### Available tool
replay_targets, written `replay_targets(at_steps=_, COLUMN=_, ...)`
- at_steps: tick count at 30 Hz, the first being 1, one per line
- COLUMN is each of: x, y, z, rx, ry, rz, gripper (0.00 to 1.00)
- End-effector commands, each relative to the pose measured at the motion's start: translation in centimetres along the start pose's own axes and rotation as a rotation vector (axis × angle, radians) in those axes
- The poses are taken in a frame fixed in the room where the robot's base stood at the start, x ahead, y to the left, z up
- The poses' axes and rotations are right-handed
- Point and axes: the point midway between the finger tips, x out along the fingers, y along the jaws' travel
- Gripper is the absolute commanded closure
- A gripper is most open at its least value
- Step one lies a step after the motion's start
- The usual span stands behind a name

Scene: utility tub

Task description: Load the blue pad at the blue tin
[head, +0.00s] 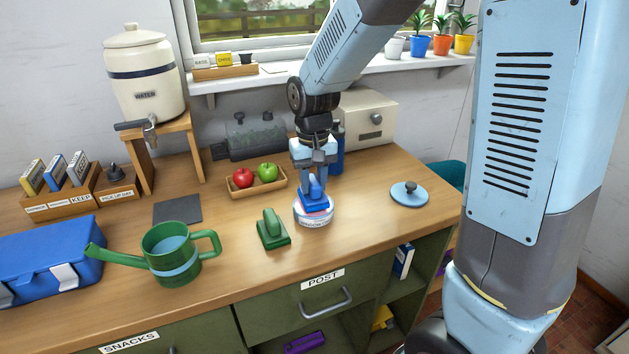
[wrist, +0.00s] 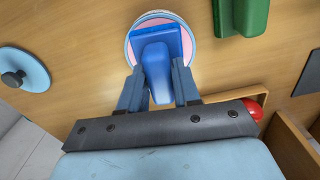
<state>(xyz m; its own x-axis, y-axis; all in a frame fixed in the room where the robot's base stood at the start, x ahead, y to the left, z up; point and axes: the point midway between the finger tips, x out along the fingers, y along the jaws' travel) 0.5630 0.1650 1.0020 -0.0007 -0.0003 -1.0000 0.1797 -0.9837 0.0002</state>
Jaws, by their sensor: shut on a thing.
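My gripper (head: 315,174) points down, shut on the handle of the blue pad (head: 314,200). In the wrist view the blue pad (wrist: 153,48) shows a block base and a rounded handle between my two fingers (wrist: 156,86). The pad is over the open top of a round, pale tin (head: 314,219), whose light rim and pinkish inside also show in the wrist view (wrist: 188,58). I cannot tell whether the pad's underside touches the inside. A light-blue round lid with a dark knob (head: 409,194) lies on the counter to the right.
A green pad (head: 272,230) stands just left of the tin. A green watering can (head: 170,258) and blue toolbox (head: 45,258) are further left. A wooden tray with apples (head: 255,187) is behind. Counter between tin and lid is clear.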

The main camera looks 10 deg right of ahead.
Motion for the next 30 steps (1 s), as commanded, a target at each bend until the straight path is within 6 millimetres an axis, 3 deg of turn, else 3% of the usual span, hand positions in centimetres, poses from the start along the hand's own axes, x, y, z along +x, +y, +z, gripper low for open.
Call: replay_targets(at_steps=30, x=0.72, y=-0.12, z=0.0, rx=-0.002, ry=-0.001, rz=0.0, gripper=0.92)
